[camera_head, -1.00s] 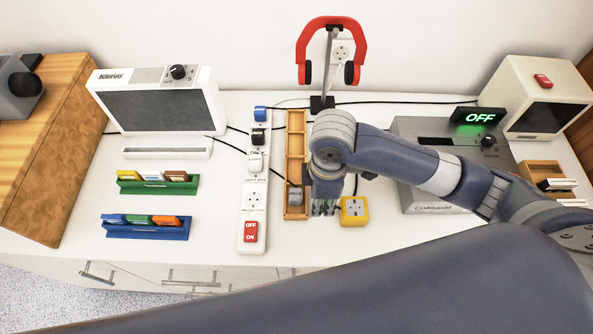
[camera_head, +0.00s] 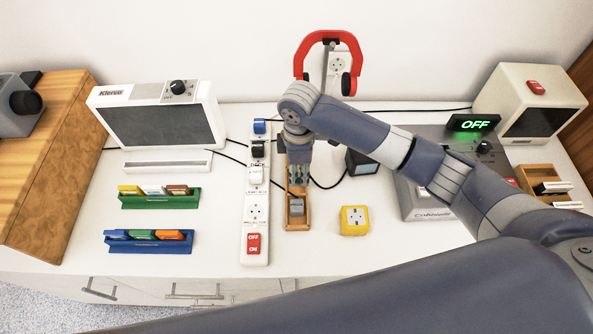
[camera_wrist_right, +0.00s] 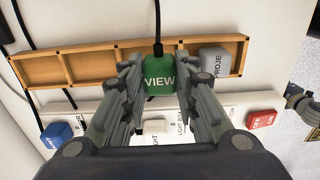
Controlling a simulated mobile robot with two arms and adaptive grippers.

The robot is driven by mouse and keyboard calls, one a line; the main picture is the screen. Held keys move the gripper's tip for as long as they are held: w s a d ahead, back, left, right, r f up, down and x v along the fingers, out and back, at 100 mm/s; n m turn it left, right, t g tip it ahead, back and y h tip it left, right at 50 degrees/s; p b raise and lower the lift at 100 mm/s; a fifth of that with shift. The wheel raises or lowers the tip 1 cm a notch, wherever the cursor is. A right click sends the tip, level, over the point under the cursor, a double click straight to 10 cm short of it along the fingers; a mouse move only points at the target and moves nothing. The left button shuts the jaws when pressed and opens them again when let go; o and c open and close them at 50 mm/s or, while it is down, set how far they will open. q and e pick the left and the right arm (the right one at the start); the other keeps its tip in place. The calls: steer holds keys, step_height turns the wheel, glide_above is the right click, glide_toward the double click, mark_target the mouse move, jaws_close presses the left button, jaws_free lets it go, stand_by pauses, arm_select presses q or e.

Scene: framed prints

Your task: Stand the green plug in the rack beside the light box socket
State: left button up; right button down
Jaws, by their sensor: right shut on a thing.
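My right gripper (camera_head: 298,184) points down over the wooden rack (camera_head: 297,224), which has several compartments. In the right wrist view its fingers (camera_wrist_right: 160,88) are shut on the green plug (camera_wrist_right: 160,76), marked VIEW, with a black cord. The plug overlaps the rack's edge there; I cannot tell whether it is inside a compartment. In the head view the gripper hides it. A grey plug (camera_head: 297,207) stands in the rack's near end compartment. The white power strip (camera_head: 254,232) runs left of the rack. Its light box socket holds a white plug (camera_head: 255,175). My left gripper is out of view.
Blue (camera_head: 260,127) and black (camera_head: 258,149) plugs sit farther up the strip; a red switch (camera_head: 253,243) is at its near end. A yellow socket box (camera_head: 354,220) stands right of the rack. A dark box (camera_head: 362,162) stands behind it.

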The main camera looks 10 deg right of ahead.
steer(key=shift+w+a, duration=0.15)
steer(key=shift+w, duration=0.65)
step_height(320, 180, down, 4)
steer(key=shift+r+p, duration=0.25)
steer(key=shift+p, duration=0.25)
steer(key=shift+f, duration=0.1)
steer(key=shift+s, duration=0.1)
steer(key=c, duration=1.2)
jaws_free()
steer(key=shift+f, duration=0.15)
steer(key=shift+c, duration=0.2)
step_height(320, 180, up, 12)
steer(key=shift+r+b, duration=0.2)
steer(key=shift+b, duration=0.35)
